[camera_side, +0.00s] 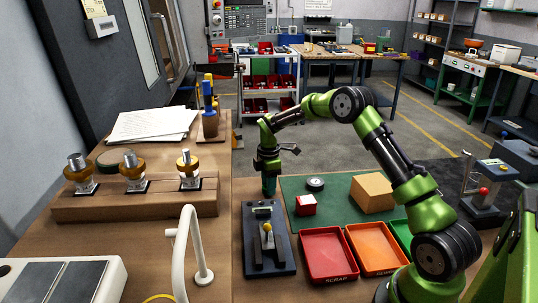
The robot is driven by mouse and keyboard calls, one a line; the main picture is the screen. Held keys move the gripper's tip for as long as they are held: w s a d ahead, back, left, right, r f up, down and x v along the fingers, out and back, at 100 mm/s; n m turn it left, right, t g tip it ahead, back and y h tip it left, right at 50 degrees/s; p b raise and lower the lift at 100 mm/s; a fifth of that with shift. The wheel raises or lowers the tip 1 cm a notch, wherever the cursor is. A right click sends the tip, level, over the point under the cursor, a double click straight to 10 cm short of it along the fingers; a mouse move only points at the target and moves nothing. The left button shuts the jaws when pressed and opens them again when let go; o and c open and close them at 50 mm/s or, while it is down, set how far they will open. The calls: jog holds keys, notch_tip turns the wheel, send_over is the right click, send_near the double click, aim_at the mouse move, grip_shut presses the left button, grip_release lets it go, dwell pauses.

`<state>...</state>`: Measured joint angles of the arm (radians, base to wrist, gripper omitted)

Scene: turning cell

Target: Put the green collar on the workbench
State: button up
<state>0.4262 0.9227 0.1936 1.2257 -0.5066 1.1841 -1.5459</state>
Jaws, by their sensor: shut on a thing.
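My gripper (269,182) points down above the far left corner of the green mat, beyond the dark gauge fixture. It is shut on a small dark green piece (269,187), which looks like the green collar; its shape is mostly hidden by the fingers. Whether the piece touches the surface below, I cannot tell. The workbench (140,262) has a brown wooden top, with bare wood at the left and around the gripper.
A dark gauge fixture (268,240) stands near my gripper. Red (328,255) and orange (375,250) trays lie in front. A wooden rack (135,205) carries brass-coloured parts.

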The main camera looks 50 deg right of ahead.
jog(key=shift+f, duration=0.15)
jog(key=o, duration=1.2)
jog(key=shift+c, duration=0.2)
notch_tip(320, 180, up, 12)
jog(key=s+a+r+m+t, duration=0.2)
jog(key=s+a+r+m, duration=0.15)
jog(key=a+r, duration=0.45)
jog(key=s+a+r+m+t, duration=0.1)
jog(key=s+a+m, duration=0.3)
jog(key=s, duration=0.4)
jog(key=s+a+r+m+t+y, duration=0.1)
jog(key=s+a+m, duration=0.3)
jog(key=s, duration=0.4)
jog(key=s+a+r+m+t+y, duration=0.1)
jog(key=s+a+m+t, duration=0.2)
jog(key=s, duration=0.5)
jog(key=shift+a+r+m, duration=0.35)
jog(key=shift+a+m, duration=0.15)
jog(key=shift+m, duration=0.15)
